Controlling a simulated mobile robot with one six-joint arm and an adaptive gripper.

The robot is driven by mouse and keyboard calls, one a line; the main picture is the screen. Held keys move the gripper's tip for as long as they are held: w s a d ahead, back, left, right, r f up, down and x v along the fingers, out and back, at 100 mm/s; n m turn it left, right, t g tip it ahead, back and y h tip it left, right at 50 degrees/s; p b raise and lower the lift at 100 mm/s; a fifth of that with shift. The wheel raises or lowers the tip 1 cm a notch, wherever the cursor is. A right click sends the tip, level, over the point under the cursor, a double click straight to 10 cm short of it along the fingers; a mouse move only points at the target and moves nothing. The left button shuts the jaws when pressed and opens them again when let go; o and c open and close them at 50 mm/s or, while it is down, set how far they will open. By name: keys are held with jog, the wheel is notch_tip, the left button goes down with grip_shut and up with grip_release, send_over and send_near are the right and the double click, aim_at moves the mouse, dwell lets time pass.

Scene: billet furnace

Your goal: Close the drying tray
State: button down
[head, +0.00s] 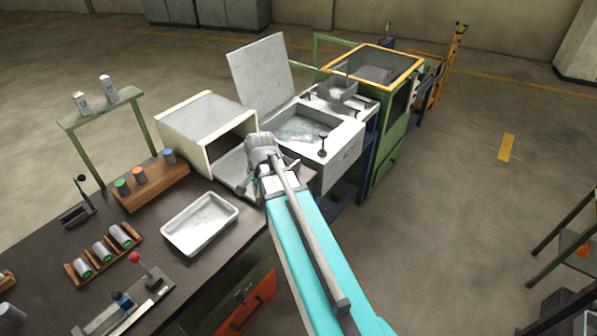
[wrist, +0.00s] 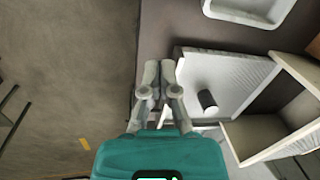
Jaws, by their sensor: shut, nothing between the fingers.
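The drying tray (wrist: 235,72) is a pale ribbed tray standing out from the open front of a cream box (wrist: 250,135) in the wrist view. A small dark cylinder (wrist: 207,101) is on it. In the head view the tray (head: 233,167) shows partly in front of the box (head: 205,125), and my arm hides some of it. My gripper (wrist: 160,68) is shut and empty. In the wrist view its fingertips are just left of the tray's outer edge, near the bench edge; I cannot tell whether they touch it.
An empty white pan (head: 200,222) lies on the dark bench (head: 165,290). Wooden racks with cylinders (head: 105,250) stand to the left. A white basin with a raised lid (head: 262,75) is beyond the box. Open floor (head: 460,190) lies to the right.

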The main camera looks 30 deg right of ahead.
jog(key=w+d+f+m+t+b, duration=0.15)
jog(key=w+d+m, duration=0.25)
jog(key=d+m, duration=0.7)
jog(key=m+t+b, duration=0.2)
jog(key=m, duration=0.8)
send_near(305, 178)
jog(key=shift+g+y, duration=0.25)
jog(key=shift+y, duration=0.05)
jog(key=v, duration=0.4)
jog(key=shift+w+r, duration=0.25)
jog(key=shift+w+f, duration=0.1)
jog(key=shift+f, duration=0.1)
jog(key=b+x, duration=1)
jog(key=shift+d+f, duration=0.1)
jog(key=shift+d, duration=0.05)
jog(key=shift+w+a+r+p, duration=0.15)
jog(key=shift+w+a, duration=0.05)
jog(key=shift+w, duration=0.3)
jog(key=shift+w+a+r+p, duration=0.1)
jog(key=shift+w+a+p, duration=0.05)
jog(key=shift+w, duration=0.35)
jog(key=shift+w+a, duration=0.4)
jog(key=shift+w, duration=0.35)
jog(key=shift+w+d, duration=0.1)
